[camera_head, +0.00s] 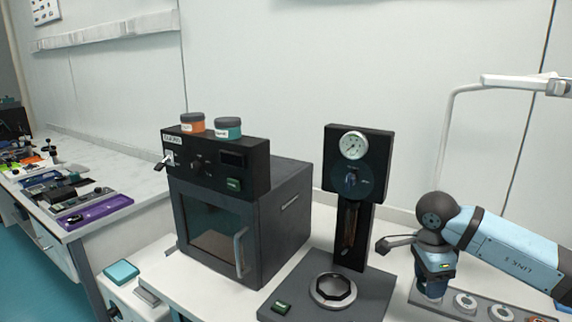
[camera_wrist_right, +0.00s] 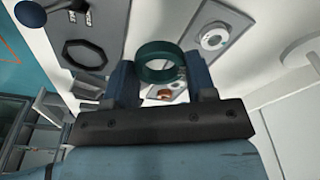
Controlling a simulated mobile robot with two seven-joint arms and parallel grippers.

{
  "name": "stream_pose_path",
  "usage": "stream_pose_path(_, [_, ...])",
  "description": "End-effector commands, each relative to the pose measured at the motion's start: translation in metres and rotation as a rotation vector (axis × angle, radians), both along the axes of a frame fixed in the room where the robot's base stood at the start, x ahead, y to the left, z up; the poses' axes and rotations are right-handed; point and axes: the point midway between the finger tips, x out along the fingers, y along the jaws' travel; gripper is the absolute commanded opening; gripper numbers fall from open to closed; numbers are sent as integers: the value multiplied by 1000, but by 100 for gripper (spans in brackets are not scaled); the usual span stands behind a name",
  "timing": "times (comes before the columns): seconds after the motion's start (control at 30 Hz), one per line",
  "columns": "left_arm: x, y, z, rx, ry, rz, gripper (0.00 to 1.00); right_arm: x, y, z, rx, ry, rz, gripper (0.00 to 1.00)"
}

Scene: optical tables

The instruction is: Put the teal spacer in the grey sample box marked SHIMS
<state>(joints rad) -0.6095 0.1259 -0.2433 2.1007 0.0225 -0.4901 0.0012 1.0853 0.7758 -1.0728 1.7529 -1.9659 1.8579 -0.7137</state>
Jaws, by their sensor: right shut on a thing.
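The teal spacer (camera_wrist_right: 160,49) is a ring. In the right wrist view it sits between the two fingers of my right gripper (camera_wrist_right: 163,78), which is shut on it. In the head view my right gripper (camera_head: 434,282) points down at the right, above a grey panel with round fittings; the spacer cannot be made out clearly there. I can pick out no grey sample box marked SHIMS in either view. My left gripper is not in view.
A dark oven (camera_head: 240,215) carries two jars, one orange (camera_head: 192,125) and one teal (camera_head: 228,130). A black gauge press (camera_head: 357,180) stands left of my right gripper. The grey panel (camera_head: 482,303) lies below the gripper. A side bench (camera_head: 75,185) holds assorted small items.

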Motion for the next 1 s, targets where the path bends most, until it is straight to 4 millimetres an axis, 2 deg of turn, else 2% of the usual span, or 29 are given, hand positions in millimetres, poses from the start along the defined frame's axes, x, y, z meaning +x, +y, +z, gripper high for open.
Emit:
stream_pose_path(0.4, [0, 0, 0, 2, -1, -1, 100, -7, 36, -36, 2, 0, 980, 25])
stream_pose_path(0.6, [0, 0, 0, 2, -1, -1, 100, -10, 50, -48, 1, -1, 1358, 25])
stream_pose_path(0.77, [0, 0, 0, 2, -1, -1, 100, -13, 59, -57, 2, 0, 1605, 25])
stream_pose_path(0.8, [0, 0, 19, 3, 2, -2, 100, -17, 58, -38, 1, 0, 1596, 25])
stream_pose_path(1.0, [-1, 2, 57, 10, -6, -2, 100, -39, 58, -5, 4, 5, 1592, 25])
